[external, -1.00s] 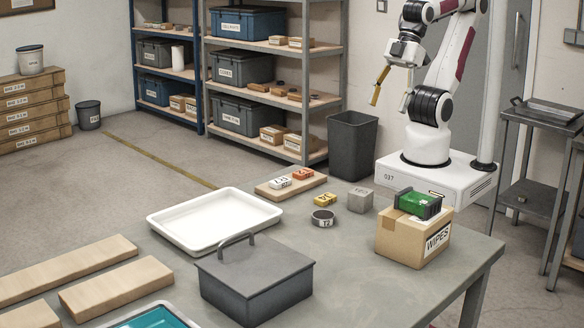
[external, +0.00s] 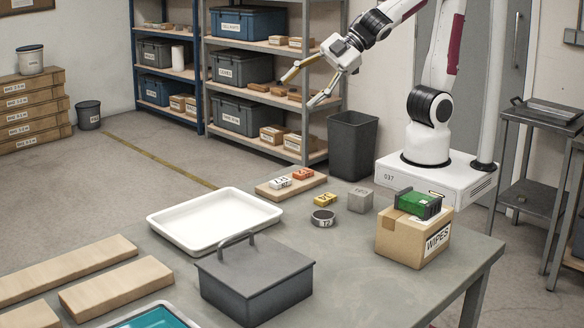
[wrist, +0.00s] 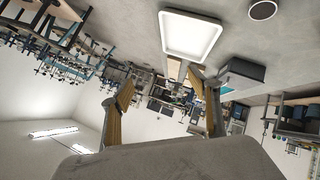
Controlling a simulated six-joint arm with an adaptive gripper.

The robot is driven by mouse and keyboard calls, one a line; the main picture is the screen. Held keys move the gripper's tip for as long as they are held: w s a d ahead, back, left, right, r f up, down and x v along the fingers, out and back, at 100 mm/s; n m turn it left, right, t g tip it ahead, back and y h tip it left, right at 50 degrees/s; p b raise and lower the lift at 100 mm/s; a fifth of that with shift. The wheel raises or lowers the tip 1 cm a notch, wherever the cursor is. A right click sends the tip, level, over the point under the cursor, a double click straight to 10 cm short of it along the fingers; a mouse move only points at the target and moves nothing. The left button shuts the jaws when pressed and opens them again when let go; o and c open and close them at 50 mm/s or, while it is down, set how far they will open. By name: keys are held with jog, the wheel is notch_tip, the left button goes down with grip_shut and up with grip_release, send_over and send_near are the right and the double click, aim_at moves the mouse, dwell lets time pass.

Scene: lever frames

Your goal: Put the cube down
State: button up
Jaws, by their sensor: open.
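A small grey cube (external: 360,200) with markings on its faces rests on the grey table, between the yellow block and the cardboard box. My gripper (external: 300,90) is in the air above the back of the table, up and to the left of the cube. Its two fingers are spread apart with nothing between them. In the wrist view my gripper (wrist: 162,85) also shows open and empty. I cannot make out the cube in that view.
A white tray (external: 158,221), a lidded grey box (external: 255,278), a round dark puck (external: 323,218), a yellow block (external: 324,200) and a WIPES carton (external: 400,243) stand on the table. A wooden board (external: 268,190) holds small blocks. The table's front right is clear.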

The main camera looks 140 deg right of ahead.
jog(key=w+f+n+t+y, duration=0.1)
jog(key=w+f+n+y, duration=0.2)
jog(key=w, duration=0.5)
notch_tip(320, 180, down, 8)
jog(key=w+a+n+y, duration=0.2)
jog(key=n+y, duration=0.2)
jog(key=n, duration=0.1)
jog(key=s+a+f+n+g+y, duration=0.1)
jog(key=s+a+f+g+y, duration=0.1)
jog(key=s+f+y, duration=0.1)
jog(key=s+a+f+n+g+y, duration=0.1)
jog(key=s+a+f+g+y, duration=0.1)
jog(key=s, duration=0.4)
jog(key=s+a+f+n+g+y, duration=0.1)
jog(key=s+a+f+g+y, duration=0.1)
jog(key=s+f+g+y, duration=0.1)
jog(key=shift+s+f+n+y, duration=0.4)
jog(key=shift+s+f+y, duration=0.45)
jog(key=shift+s, duration=0.3)
jog(key=shift+s+a+f, duration=0.1)
jog(key=shift+s, duration=0.5)
jog(key=shift+y, duration=0.25)
jog(key=shift+x, duration=1.35)
